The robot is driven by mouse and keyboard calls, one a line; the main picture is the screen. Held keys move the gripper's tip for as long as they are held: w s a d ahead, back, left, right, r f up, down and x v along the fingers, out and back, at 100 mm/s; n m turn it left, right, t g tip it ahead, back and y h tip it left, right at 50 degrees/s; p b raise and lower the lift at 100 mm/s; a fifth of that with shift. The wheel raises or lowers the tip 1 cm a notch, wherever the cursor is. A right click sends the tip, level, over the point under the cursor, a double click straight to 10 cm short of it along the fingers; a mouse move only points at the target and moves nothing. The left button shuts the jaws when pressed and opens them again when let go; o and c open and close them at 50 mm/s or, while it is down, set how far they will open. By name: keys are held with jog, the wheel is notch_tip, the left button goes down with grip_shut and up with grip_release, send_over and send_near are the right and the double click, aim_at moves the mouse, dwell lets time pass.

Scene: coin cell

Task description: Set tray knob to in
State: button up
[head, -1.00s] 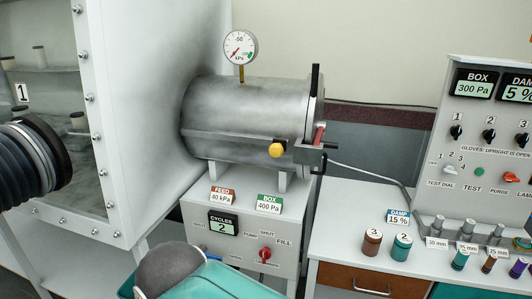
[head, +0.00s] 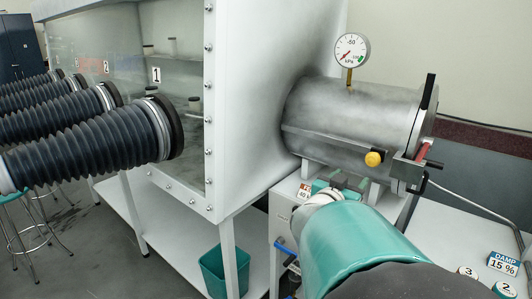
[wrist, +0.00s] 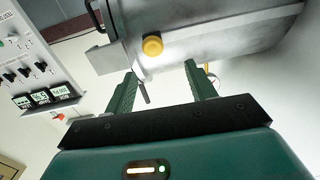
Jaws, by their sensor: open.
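The yellow tray knob (head: 374,158) sits on the side of the grey metal cylinder (head: 340,112), at the right end of a long horizontal strip, near the end door. In the wrist view the knob (wrist: 152,45) shows ahead of my gripper (wrist: 160,78), between the lines of its two green fingers and beyond their tips. The fingers are apart with nothing between them, and they do not touch the knob. In the head view my green arm reaches up from the bottom, and my gripper (head: 343,182) is partly visible below the cylinder, to the left of the knob.
The end door's handle (head: 430,92) and red latch lever (head: 421,152) stand close right of the knob. A pressure gauge (head: 351,50) rises above the cylinder. The glove box (head: 270,75) adjoins on the left, with black ribbed gloves (head: 90,145) sticking out.

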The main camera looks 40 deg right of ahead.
aim_at(371, 162)
jog(key=shift+g, duration=0.3)
jog(key=d, duration=0.9)
jog(key=w+d, duration=0.1)
jog(key=d, duration=0.4)
jog(key=shift+d, duration=0.1)
jog(key=shift+r, duration=0.1)
